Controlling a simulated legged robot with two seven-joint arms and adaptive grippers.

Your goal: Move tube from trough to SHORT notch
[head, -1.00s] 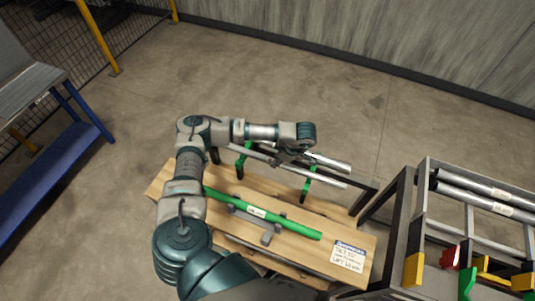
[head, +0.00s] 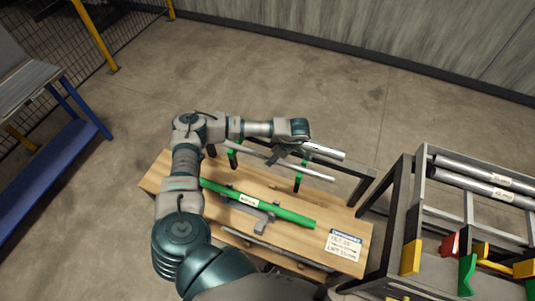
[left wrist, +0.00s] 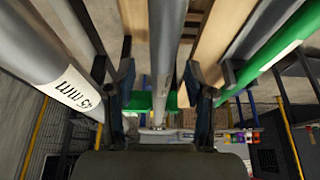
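My left gripper (head: 287,157) is above the back of the wooden table, over the silver tubes. In the left wrist view its two fingers (left wrist: 165,105) are apart, on either side of a grey tube (left wrist: 165,50); there is a gap beside the tube. A thicker silver tube labelled "45 mm" (left wrist: 45,65) lies left of the fingers, and a green tube (left wrist: 270,50) shows at right. In the head view the green tube (head: 285,214) lies across grey supports (head: 265,218). A silver tube (head: 318,175) spans the green holders (head: 299,178); another (head: 325,151) lies partly behind my gripper. My right gripper is out of view.
The wooden table (head: 158,178) bears a white sign (head: 344,245) at its front right. A rack (head: 418,225) with silver tubes and yellow, red and green holders stands at right. A blue bench (head: 55,175) is at far left. Open floor lies behind the table.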

